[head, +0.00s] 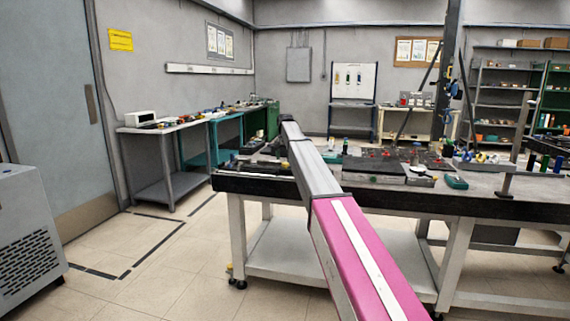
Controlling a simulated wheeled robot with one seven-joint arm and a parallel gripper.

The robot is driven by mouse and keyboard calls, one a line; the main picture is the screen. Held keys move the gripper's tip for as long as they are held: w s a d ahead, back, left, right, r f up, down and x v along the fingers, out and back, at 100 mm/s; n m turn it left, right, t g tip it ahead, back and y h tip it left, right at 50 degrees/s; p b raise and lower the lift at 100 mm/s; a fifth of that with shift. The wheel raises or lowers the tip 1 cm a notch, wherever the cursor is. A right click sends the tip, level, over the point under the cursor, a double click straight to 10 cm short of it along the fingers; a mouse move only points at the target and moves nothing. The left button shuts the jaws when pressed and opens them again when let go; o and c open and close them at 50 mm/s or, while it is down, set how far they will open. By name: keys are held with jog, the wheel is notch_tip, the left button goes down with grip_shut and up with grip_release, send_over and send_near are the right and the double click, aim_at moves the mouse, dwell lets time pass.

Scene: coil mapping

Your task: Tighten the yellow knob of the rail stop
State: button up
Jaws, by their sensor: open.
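I cannot make out the rail stop or its yellow knob in the head view. Small yellow spots show among the tools at the right of the long workbench (480,183), but they are too small to identify. My gripper is not in view. A long straight beam, grey at its far end and magenta with a white stripe at its near end, runs from the lower right toward the bench. I cannot tell whether it is part of my arm; it hides part of the bench.
A grey cabinet (30,235) stands at the left, near a large door (45,110). A side table (165,127) with small items stands along the left wall. Stocked shelves (500,85) stand at the back right. The tiled floor (150,275) at the left is clear.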

aim_at(285, 163)
notch_tip(285, 163, down, 3)
jog(key=shift+f, duration=0.15)
jog(key=c, duration=0.9)
jog(key=shift+c, duration=0.2)
